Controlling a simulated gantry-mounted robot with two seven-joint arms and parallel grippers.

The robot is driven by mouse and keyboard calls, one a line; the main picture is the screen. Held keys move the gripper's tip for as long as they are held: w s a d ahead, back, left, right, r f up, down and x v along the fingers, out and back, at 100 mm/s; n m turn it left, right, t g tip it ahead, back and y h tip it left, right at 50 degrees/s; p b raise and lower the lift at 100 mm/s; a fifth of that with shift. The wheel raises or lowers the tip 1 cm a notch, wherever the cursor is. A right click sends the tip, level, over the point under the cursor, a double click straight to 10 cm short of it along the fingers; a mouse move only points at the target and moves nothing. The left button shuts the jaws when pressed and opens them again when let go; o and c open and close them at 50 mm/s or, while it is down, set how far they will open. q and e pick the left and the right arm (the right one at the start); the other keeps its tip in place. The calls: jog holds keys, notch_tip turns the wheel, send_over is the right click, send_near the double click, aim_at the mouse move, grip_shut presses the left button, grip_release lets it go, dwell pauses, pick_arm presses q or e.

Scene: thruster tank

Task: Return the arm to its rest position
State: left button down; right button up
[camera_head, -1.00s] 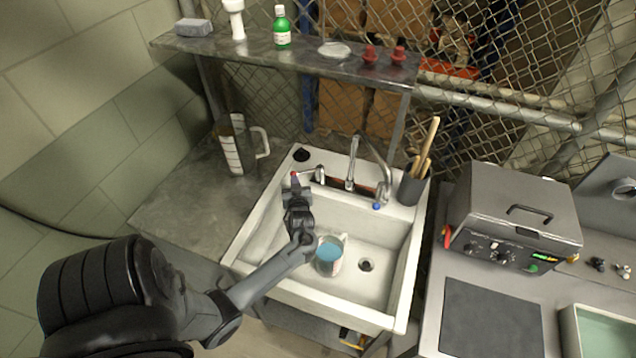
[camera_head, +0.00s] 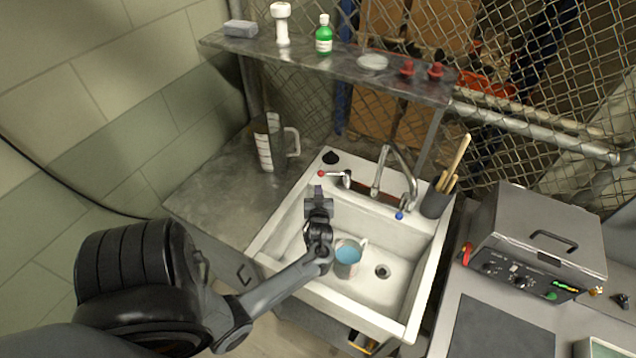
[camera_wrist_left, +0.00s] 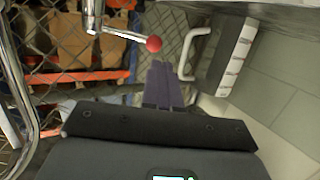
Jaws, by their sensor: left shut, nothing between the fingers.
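My left arm comes in from the lower left of the head view and reaches over the sink. My left gripper (camera_head: 318,192) is shut and empty above the sink's left rear part, close to the red-tipped tap handle (camera_head: 334,174). In the left wrist view the shut fingers (camera_wrist_left: 163,85) show below the handle's red ball (camera_wrist_left: 154,44); I cannot tell whether they touch. My right gripper is not in view.
The white sink (camera_head: 412,240) holds a clear jug of blue liquid (camera_head: 347,257). A faucet (camera_head: 383,170) and a utensil cup (camera_head: 436,202) stand at its rear. A larger jug (camera_head: 268,142) stands left. A shelf (camera_head: 300,55) spans the back; a metal appliance (camera_head: 540,235) stands right.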

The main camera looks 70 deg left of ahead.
pick_arm(q)
jog(key=s+d+r+m, duration=0.1)
jog(key=s+d, duration=0.4)
jog(key=d, duration=0.2)
jog(key=w+d+r+m+t+h, duration=0.25)
jog(key=d+m+h, duration=0.3)
jog(key=d, duration=0.65)
jog(key=w+d+r+m+t+h, duration=0.1)
jog(key=w+d+m+t+h, duration=0.4)
jog(key=d, duration=0.7)
jog(key=s+d+r+m+g+h, duration=0.3)
jog(key=s+d+m+g+h, duration=0.2)
jog(key=s+d+g, duration=0.45)
jog(key=w+p+v, duration=0.1)
jog(key=p+v, duration=1.4)
jog(key=p, duration=0.1)
jog(key=shift+w+d+r+t, duration=0.3)
jog(key=shift+d+r+t, duration=0.1)
jog(key=shift+d+r, duration=0.3)
